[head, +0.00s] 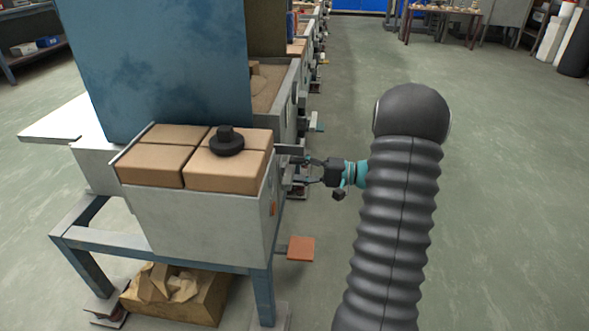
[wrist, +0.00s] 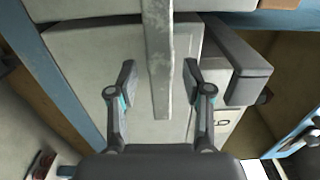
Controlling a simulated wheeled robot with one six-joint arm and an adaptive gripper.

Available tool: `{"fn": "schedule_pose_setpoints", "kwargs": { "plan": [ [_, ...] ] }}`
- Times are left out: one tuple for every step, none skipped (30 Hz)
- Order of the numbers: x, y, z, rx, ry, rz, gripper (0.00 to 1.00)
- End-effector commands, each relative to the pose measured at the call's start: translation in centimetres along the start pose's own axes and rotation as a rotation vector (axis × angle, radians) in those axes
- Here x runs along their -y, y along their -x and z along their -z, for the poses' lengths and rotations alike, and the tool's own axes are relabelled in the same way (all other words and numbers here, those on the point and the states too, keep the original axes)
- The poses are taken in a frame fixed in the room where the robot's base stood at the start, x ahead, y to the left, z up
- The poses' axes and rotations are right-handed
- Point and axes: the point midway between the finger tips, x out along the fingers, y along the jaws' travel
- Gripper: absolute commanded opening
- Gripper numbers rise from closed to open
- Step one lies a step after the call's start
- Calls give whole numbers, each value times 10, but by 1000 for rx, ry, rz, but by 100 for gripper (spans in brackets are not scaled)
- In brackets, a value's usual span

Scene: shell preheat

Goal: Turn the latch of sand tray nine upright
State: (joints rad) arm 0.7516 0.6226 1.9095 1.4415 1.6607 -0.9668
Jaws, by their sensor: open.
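A grey, worn metal bar, which looks like the latch (wrist: 160,60), comes down from the top edge of the wrist view and ends between my fingers. My gripper (wrist: 158,85) is open, one finger on each side of the bar, with gaps visible on both sides. Behind it is the pale front of a sand tray (wrist: 75,60). A pale plate (wrist: 228,118) beside the right finger carries a dark mark, partly hidden and too small to read surely. In the head view my gripper (head: 308,171) is at the right side of the row of trays; the latch is not clear there.
A dark grey block (wrist: 238,65) juts out close to the right finger. The near box (head: 195,225) holds brown blocks and a black knob (head: 227,140), on a blue frame (head: 262,298). An orange pad (head: 301,248) sits low beside it. The floor (head: 500,200) to the right is clear.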

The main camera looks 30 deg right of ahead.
Motion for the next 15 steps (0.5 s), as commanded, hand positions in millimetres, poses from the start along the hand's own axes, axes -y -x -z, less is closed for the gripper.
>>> {"fn": "schedule_pose_setpoints", "kwargs": {
  "plan": [
    [0,-5,0,2,0,0,50],
    [0,-6,0,2,0,0,50],
    [0,-8,0,1,0,0,50],
    [0,-9,0,1,0,0,50],
    [0,-10,0,0,0,0,50],
    [0,-10,0,0,0,1,50],
    [0,-10,0,0,1,1,50],
    [0,-10,0,0,1,1,50],
    [0,-10,0,0,1,1,50],
    [0,-10,0,0,1,0,50],
    [0,-10,0,0,1,0,50],
    [0,-10,0,0,0,0,50],
    [0,-10,0,0,0,0,50],
    [0,-10,0,0,0,0,42],
    [0,-10,0,0,0,0,32]
  ]
}}
